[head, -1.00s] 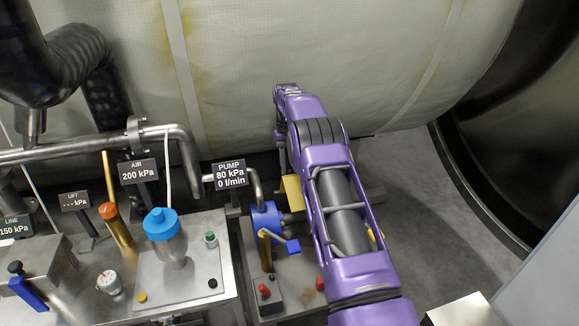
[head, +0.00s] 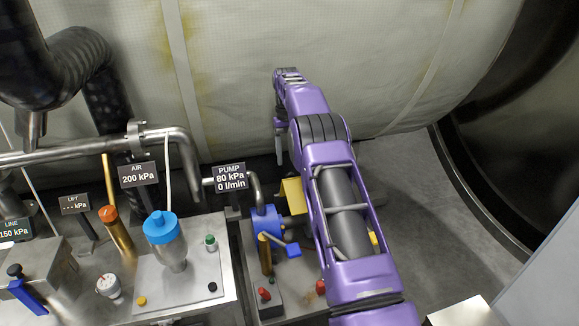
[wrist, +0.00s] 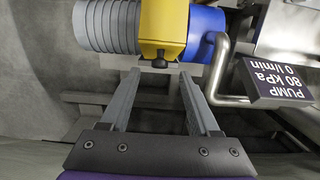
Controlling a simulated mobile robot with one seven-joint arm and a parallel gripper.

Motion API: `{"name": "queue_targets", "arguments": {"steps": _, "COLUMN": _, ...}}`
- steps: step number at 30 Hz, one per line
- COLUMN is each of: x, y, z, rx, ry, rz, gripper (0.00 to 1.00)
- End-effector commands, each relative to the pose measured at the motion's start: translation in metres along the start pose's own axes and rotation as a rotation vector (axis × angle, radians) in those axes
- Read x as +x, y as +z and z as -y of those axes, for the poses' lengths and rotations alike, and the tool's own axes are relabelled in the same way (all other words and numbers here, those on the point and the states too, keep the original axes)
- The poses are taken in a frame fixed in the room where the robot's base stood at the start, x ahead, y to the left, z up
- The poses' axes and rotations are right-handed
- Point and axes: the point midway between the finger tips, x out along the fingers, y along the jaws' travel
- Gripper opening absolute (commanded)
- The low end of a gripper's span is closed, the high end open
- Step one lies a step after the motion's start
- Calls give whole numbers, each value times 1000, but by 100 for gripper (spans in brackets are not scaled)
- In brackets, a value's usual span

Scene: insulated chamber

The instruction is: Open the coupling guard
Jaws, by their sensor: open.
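The yellow coupling guard (head: 293,195) stands between the blue pump (head: 266,222) and the purple arm in the head view, partly hidden by my arm. In the wrist view the guard (wrist: 163,28) covers the shaft between a ribbed grey cylinder (wrist: 107,25) and the blue pump body (wrist: 205,33). A small dark knob (wrist: 160,60) sits at the guard's near edge. My gripper (wrist: 160,75) is open and empty, its two grey fingers pointing at the guard's near edge, with the knob between their tips in the picture. Contact cannot be told.
A bent metal pipe (wrist: 218,70) and the PUMP sign (wrist: 277,83) lie right of the fingers in the wrist view. A steel bench (head: 190,285) with a blue-capped vessel (head: 166,238) stands left. A large pale insulated tank (head: 300,60) fills the back.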

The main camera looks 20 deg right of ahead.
Motion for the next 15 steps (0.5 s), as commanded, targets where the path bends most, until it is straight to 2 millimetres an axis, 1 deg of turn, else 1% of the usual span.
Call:
{"name": "queue_targets", "arguments": {"steps": 1, "x": -11, "y": 1, "z": 0, "rx": 0, "ry": 0, "rz": -3, "gripper": 63}}
{"name": "queue_targets", "arguments": {"steps": 3, "x": -23, "y": 3, "z": 0, "rx": 0, "ry": 0, "rz": -2, "gripper": 63}}
{"name": "queue_targets", "arguments": {"steps": 6, "x": -34, "y": 4, "z": 0, "rx": 0, "ry": 0, "rz": -2, "gripper": 63}}
{"name": "queue_targets", "arguments": {"steps": 9, "x": -42, "y": 5, "z": 0, "rx": 0, "ry": 0, "rz": 0, "gripper": 63}}
{"name": "queue_targets", "arguments": {"steps": 15, "x": -46, "y": 6, "z": 0, "rx": 0, "ry": 0, "rz": 2, "gripper": 63}}
